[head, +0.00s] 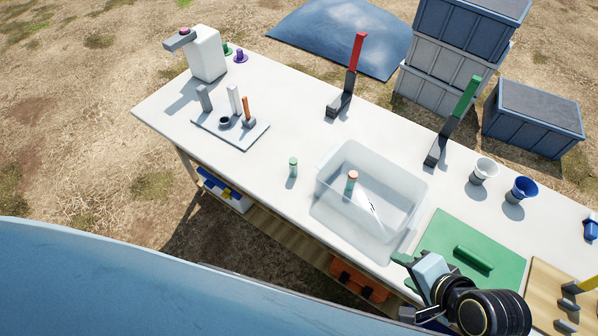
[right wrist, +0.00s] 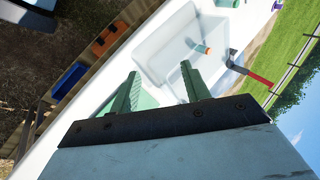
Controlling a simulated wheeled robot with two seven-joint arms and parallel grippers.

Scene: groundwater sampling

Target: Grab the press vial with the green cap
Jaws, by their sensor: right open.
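The vial with the green cap (head: 293,167) stands upright on the white table, just left of the clear bin, in the head view. I cannot make it out in the right wrist view. A similar vial with an orange-red cap (head: 352,182) is in the bin; its cap also shows in the right wrist view (right wrist: 203,49). My right gripper (head: 404,286) is over the table's near edge beside the green mat, well to the right of the green-capped vial. Its fingers (right wrist: 162,85) are apart with nothing between them. My left gripper is not in view.
The clear bin (head: 399,180) stands between my right gripper and the green-capped vial. A green mat (head: 440,230) with a green object lies right of it. A grey stand (head: 240,138) holds tools at left. Red-handled (head: 357,52) and green-handled (head: 466,100) tools stand behind. The table around the vial is clear.

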